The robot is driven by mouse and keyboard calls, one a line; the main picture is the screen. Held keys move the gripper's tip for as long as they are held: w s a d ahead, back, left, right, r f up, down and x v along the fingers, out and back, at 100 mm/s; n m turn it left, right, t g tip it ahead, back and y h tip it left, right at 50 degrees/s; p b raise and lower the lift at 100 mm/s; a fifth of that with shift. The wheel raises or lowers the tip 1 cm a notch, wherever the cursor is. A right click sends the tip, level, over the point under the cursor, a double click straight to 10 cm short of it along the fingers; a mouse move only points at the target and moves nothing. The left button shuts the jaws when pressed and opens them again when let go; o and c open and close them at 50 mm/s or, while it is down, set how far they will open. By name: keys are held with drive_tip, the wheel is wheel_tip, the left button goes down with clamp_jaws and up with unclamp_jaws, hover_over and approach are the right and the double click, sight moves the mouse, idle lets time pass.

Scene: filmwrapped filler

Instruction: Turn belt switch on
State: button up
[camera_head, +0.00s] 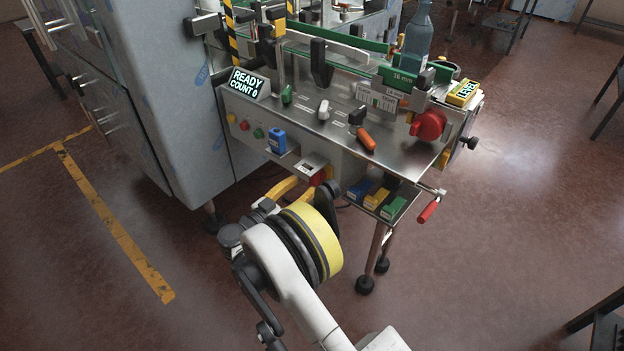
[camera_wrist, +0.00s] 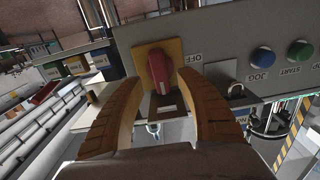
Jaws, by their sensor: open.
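In the wrist view a red rotary knob (camera_wrist: 160,68) sits on a yellow plate (camera_wrist: 176,47) on a grey panel. An OFF label, upside down in the picture, lies right of the knob. The knob's long grip points roughly up and down in that view. My gripper (camera_wrist: 160,82) is open, its two brown-yellow fingers to the left and right of the knob; whether they touch it I cannot tell. In the head view my gripper (camera_head: 291,188) is at the machine's front panel, and a red part (camera_head: 318,178) shows just beyond it, partly hidden.
A display (camera_head: 247,83) reads READY COUNT 0. Coloured boxes (camera_head: 377,198) sit below the table; a red-handled crank (camera_head: 428,211) juts out right.

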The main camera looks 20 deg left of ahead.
drive_tip(key=v, duration=0.6)
drive_tip(key=shift+s+a, duration=0.15)
drive_tip(key=shift+s, duration=0.1)
